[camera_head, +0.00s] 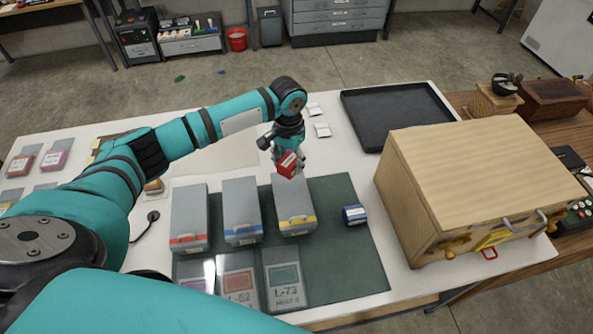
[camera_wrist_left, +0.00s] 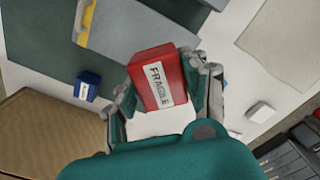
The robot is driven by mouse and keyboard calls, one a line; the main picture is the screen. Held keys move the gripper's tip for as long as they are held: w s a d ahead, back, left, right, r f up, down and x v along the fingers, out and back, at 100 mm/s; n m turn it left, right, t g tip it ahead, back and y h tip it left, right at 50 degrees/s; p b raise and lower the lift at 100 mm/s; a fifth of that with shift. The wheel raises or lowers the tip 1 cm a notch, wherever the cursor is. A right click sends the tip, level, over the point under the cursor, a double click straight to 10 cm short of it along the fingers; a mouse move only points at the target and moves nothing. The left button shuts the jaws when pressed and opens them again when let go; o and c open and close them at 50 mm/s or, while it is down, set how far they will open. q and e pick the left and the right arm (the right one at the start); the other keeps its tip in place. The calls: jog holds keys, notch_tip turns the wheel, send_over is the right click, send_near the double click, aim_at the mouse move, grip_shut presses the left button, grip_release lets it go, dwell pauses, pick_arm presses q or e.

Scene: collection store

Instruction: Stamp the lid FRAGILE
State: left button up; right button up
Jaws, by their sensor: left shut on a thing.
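My left gripper (camera_head: 289,152) is shut on a red stamp (camera_head: 287,165) marked FRAGILE. In the left wrist view the stamp (camera_wrist_left: 150,65) sits between the fingers of the gripper (camera_wrist_left: 165,92). The stamp shows over the far end of the yellow-banded grey box (camera_head: 294,205); I cannot tell whether it touches the lid. That box also shows in the left wrist view (camera_wrist_left: 130,28). Two more grey boxes stand to its left, one blue-banded (camera_head: 242,208) and one red-banded (camera_head: 189,215). My right gripper is not in view.
A blue block (camera_head: 355,215) lies on the green mat (camera_head: 345,265). Labelled plates (camera_head: 285,278) lie in front of the boxes. A large wooden case (camera_head: 475,175) stands at the right. A black tray (camera_head: 398,115) lies behind. Small white packets (camera_head: 322,130) lie near the arm.

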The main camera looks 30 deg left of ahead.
aim_at(289, 184)
pick_arm(q)
jog(key=shift+w+a, duration=0.1)
jog(key=shift+a, duration=0.05)
jog(key=shift+s+f, duration=0.2)
jog(key=shift+f, duration=0.45)
notch_tip(289, 184, down, 4)
jog(key=b, duration=0.4)
jog(key=shift+w+r, duration=0.1)
jog(key=shift+r, duration=0.05)
jog(key=shift+f+b, duration=0.4)
jog(key=shift+b, duration=0.25)
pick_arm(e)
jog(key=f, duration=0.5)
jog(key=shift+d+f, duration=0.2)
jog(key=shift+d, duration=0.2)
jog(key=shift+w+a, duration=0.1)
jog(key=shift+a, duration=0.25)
pick_arm(q)
jog(key=shift+f, duration=0.2)
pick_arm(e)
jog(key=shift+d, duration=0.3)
pick_arm(q)
jog(key=shift+f, duration=0.3)
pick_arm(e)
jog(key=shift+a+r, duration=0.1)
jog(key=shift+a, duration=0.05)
